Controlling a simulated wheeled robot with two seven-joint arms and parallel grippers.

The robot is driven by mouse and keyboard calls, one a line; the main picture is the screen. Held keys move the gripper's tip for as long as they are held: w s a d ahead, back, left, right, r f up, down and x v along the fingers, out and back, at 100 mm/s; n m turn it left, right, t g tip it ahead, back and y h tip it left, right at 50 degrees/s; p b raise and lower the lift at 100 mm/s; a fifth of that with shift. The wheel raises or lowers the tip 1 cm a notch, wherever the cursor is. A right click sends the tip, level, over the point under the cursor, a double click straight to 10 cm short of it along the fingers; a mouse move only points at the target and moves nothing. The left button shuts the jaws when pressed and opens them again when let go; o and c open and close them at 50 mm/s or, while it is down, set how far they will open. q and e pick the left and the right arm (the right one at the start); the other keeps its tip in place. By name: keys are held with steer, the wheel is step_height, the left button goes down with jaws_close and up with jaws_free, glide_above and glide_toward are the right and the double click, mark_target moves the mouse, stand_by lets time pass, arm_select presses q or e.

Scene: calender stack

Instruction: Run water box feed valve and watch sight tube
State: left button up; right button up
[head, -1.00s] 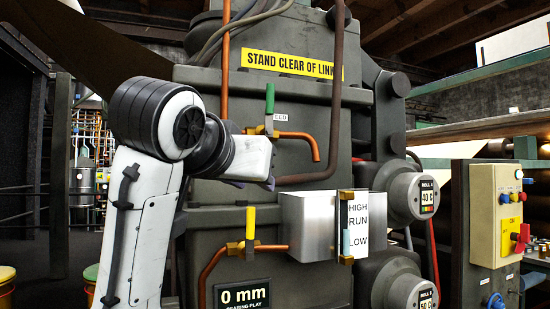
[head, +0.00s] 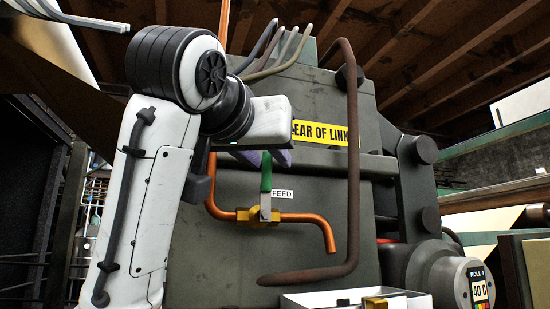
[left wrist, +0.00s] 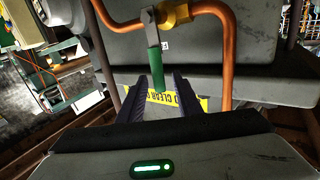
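The feed valve has a brass body (head: 258,217) on a copper pipe, with a green lever handle (head: 266,172) standing upright beside a FEED label (head: 283,194). My left gripper (head: 266,158) is at the upper end of the handle. In the left wrist view, the handle (left wrist: 157,75) shows between the two dark fingers of my left gripper (left wrist: 160,80), with gaps on both sides; the fingers are open. The water box rim (head: 310,299) shows at the bottom edge. Its sight tube and level marks are out of frame. My right gripper is not in view.
A bent rusty pipe (head: 351,170) runs down to the right of the valve. The copper outlet (head: 328,236) ends above the box. A yellow warning sign (head: 325,133) is behind my left gripper. A ROLL 4 gauge (head: 478,286) sits at lower right.

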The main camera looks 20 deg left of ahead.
arm_select(q)
steer(key=w, duration=0.4)
steer(key=shift+w+p, duration=0.15)
steer(key=shift+p, duration=0.25)
jaws_close()
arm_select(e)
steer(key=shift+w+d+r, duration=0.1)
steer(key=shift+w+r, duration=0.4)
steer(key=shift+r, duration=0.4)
